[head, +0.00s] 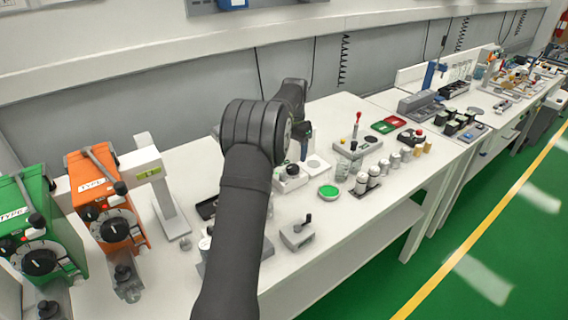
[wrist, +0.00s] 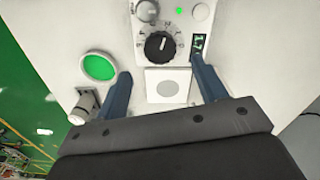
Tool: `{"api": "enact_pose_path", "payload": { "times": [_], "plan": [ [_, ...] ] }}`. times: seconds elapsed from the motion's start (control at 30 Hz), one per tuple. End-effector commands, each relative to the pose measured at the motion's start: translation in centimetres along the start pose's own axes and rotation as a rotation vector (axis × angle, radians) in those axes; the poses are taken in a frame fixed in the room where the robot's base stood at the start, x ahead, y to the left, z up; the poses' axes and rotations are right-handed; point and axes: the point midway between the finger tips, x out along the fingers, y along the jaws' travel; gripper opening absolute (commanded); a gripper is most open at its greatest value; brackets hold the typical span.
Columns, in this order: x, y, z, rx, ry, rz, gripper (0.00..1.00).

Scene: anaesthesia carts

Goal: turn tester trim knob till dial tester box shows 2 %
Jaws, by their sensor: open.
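The white tester box (wrist: 172,28) is at the top of the wrist view. On its face are a round black knob (wrist: 158,45) with a white pointer mark, ringed by a dark printed scale, and a small dark display (wrist: 199,42) with sideways green digits that seem to read 1.7. A green light (wrist: 180,11) glows above the knob. My gripper (wrist: 160,66) is open and empty; its blue fingers are spread either side of the knob's near side, the right tip close to the display. In the head view my arm partly hides this area.
A green disc (wrist: 100,66) lies left of my gripper, and a white square plate with a grey circle (wrist: 168,84) lies between the fingers. A metal cylinder (wrist: 85,103) stands left. In the head view, orange (head: 106,205) and green (head: 38,240) vaporizers stand left.

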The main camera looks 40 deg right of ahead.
Motion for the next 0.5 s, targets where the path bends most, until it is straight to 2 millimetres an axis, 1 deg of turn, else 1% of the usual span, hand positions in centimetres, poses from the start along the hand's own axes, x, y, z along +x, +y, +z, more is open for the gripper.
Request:
{"api": "enact_pose_path", "payload": {
  "times": [0.03,0.17,0.2,0.27,0.37,0.5],
  "plan": [
    [0.0,0.0,0.0,0.0,0.0,0.0,0.61],
    [-0.4,0.3,0.1,0.045,-0.005,-0.012,0.35],
    [-0.8,0.6,0.2,0.085,-0.01,-0.023,0.33],
    [-1.5,1.2,0.4,0.173,-0.022,-0.045,0.33],
    [-3.2,2.5,0.9,0.386,-0.057,-0.097,0.33],
    [-5.9,4.5,1.9,0.732,-0.134,-0.172,0.33]
  ]
}}
